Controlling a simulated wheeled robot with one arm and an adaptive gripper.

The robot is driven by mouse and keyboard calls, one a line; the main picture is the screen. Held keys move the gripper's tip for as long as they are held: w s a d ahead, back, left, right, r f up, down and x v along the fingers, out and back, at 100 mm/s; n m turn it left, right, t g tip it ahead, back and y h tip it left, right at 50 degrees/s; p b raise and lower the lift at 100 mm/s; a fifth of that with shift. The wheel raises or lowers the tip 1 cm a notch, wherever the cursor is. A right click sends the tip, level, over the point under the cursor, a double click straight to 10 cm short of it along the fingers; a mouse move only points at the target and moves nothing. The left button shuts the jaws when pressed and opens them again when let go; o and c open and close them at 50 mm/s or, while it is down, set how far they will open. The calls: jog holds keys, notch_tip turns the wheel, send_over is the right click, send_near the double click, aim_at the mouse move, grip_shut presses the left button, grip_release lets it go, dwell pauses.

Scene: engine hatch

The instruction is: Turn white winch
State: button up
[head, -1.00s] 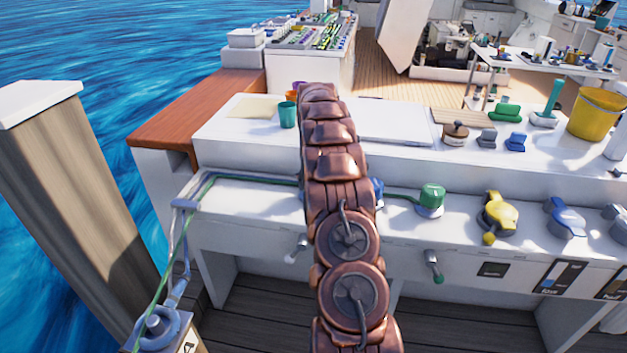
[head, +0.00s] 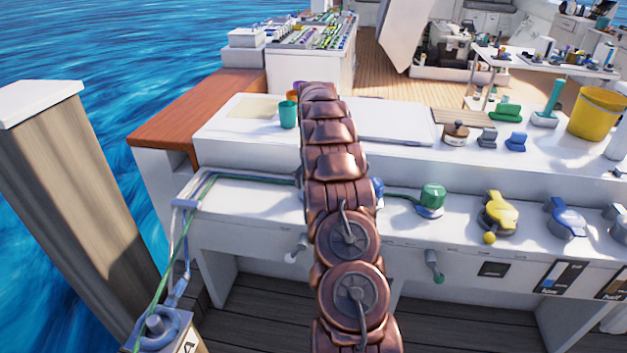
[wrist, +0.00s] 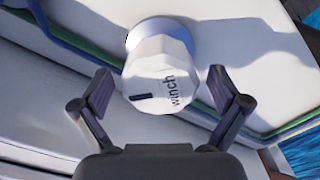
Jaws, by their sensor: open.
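The white winch (wrist: 160,72) shows in the wrist view as a faceted white knob with the word "winch" and a dark mark on its top. My gripper (wrist: 160,98) is open, with one finger on each side of the winch. Gaps show between the fingers and the knob, so neither finger visibly touches it. In the head view my copper-coloured arm hides the winch and my gripper.
Blue and green lines (head: 235,177) run along the white ledge. A green winch (head: 432,197), a yellow one (head: 498,212) and a blue one (head: 565,217) stand to the right. A teal cup (head: 288,114) sits on the upper counter. A wooden post (head: 75,190) stands at left.

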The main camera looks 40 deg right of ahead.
notch_tip(320, 180, up, 12)
dwell(0.7)
dwell(0.5)
dwell(0.4)
jog(key=s+a+r+n, duration=0.1)
jog(key=a+r, duration=0.2)
jog(key=a, duration=0.5)
jog(key=s+a+r, duration=0.1)
jog(key=a+r, duration=0.2)
jog(key=a, duration=0.6)
jog(key=s+a+n+g, duration=0.1)
jog(key=s+a, duration=0.7)
jog(key=a, duration=0.5)
jog(key=s+a+f+n+g, duration=0.15)
jog(key=s+a, duration=0.35)
jog(key=s, duration=0.5)
jog(key=s+a+f, duration=0.3)
jog(key=s+a, duration=0.1)
jog(key=s, duration=0.5)
jog(key=s+a+f, duration=0.2)
jog(key=s+a, duration=0.3)
jog(key=s, duration=0.5)
jog(key=s+p+v, duration=0.3)
jog(key=p+v, duration=1.1)
jog(key=shift+w+r+t, duration=0.35)
jog(key=shift+r, duration=0.05)
